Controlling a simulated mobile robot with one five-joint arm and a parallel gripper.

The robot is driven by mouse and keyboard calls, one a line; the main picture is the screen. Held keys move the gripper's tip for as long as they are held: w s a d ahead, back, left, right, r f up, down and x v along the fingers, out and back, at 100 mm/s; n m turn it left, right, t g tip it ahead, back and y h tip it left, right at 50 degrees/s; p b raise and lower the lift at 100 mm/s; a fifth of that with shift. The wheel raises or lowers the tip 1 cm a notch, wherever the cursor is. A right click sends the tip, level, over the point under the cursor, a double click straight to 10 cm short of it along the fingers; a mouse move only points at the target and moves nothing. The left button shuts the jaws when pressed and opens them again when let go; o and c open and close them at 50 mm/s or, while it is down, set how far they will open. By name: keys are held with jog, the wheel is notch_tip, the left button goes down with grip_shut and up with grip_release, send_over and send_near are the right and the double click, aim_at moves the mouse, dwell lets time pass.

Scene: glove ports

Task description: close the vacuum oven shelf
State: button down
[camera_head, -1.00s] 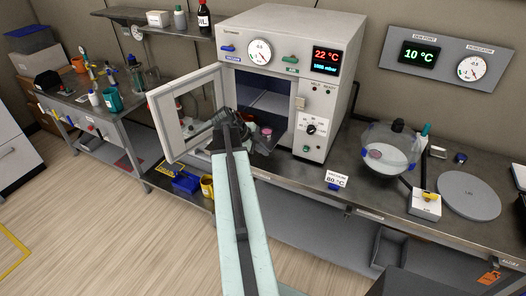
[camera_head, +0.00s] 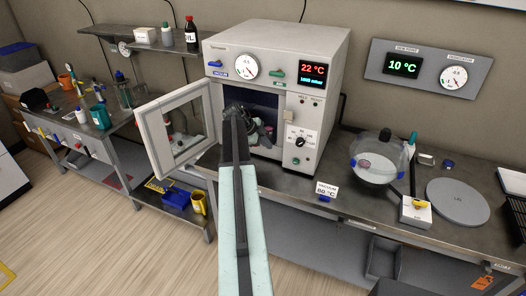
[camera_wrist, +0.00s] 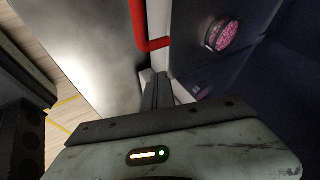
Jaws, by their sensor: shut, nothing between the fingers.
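The vacuum oven (camera_head: 225,83) is a pale box in the head view with its windowed door (camera_head: 157,132) swung open to the left. Its dark chamber (camera_head: 265,101) is partly hidden behind my arm. My gripper (camera_head: 245,117) is at the chamber mouth, shut and empty. In the wrist view my gripper (camera_wrist: 158,88) points along a dark blue surface and a red bar (camera_wrist: 153,44). A round dish with pink contents (camera_wrist: 223,35) lies ahead to its right. The shelf is mostly hidden by my gripper in the head view; I cannot tell how far out it stands.
A yellow mug (camera_head: 199,203) and blue bin (camera_head: 178,200) sit low beneath the door.

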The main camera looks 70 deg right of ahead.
jog(key=shift+d, duration=1.4)
